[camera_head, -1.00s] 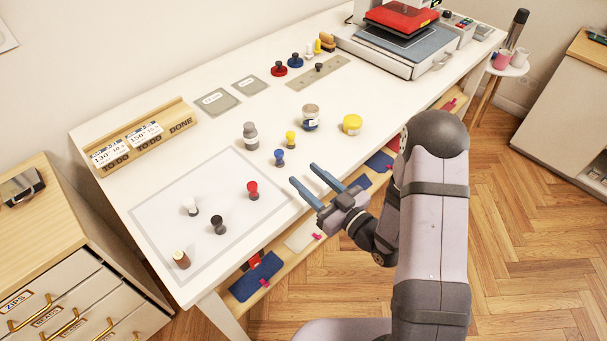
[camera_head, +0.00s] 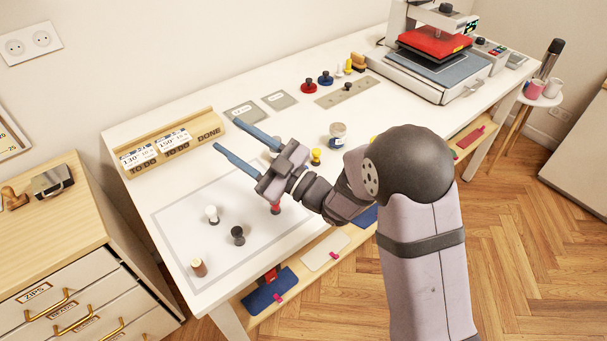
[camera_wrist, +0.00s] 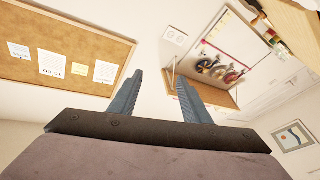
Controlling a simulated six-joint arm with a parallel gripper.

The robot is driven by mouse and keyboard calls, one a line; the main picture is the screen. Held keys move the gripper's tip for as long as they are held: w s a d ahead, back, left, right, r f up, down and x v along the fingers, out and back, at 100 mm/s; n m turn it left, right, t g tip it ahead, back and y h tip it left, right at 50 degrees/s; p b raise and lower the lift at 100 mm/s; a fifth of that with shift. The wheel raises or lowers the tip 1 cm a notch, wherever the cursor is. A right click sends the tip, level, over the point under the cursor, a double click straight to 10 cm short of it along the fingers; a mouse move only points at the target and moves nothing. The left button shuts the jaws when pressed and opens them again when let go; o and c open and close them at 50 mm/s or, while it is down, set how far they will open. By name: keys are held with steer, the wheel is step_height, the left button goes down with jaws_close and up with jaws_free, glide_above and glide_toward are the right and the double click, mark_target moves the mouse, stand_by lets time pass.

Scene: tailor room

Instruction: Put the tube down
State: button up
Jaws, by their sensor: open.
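My gripper (camera_head: 227,135) is open and raised over the left part of the white table (camera_head: 290,95), its blue fingers pointing left toward the wooden card rack (camera_head: 170,148). The wrist view shows the two fingers (camera_wrist: 158,80) apart with nothing between them. I cannot surely identify a tube. A brown cylinder with a pale top (camera_head: 198,267) stands at the front left of the marked mat (camera_head: 185,232). A white-topped peg (camera_head: 211,214) and a black peg (camera_head: 238,235) stand near it. A red peg (camera_head: 276,209) is partly hidden by my gripper.
A yellow peg (camera_head: 316,157) and a glass jar (camera_head: 338,134) stand right of my gripper. A drawer cabinet (camera_head: 60,235) is at left.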

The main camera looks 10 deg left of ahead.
steer(key=w+a+r+m+t+h, duration=0.25)
steer(key=w+a+r+h, duration=0.2)
steer(key=w, duration=0.45)
steer(key=w+d+f+m+h, duration=0.3)
steer(key=w+d+m+h, duration=0.3)
steer(key=w+h, duration=0.1)
steer(key=s+d+f+m+g+h, duration=0.7)
steer(key=s+d+f+m, duration=0.15)
steer(key=d+f, duration=0.4)
steer(key=shift+s+a+p+x, duration=0.15)
steer(key=shift+p+x, duration=0.3)
steer(key=shift+x, duration=0.85)
steer(key=shift+s+a+p+x, duration=0.1)
steer(key=shift+p+x, duration=0.4)
steer(key=shift+x, duration=0.75)
steer(key=shift+s+p+x, duration=0.15)
steer(key=shift+p+x, duration=0.3)
steer(key=shift+x, duration=0.85)
steer(key=shift+f, duration=0.15)
jaws_close()
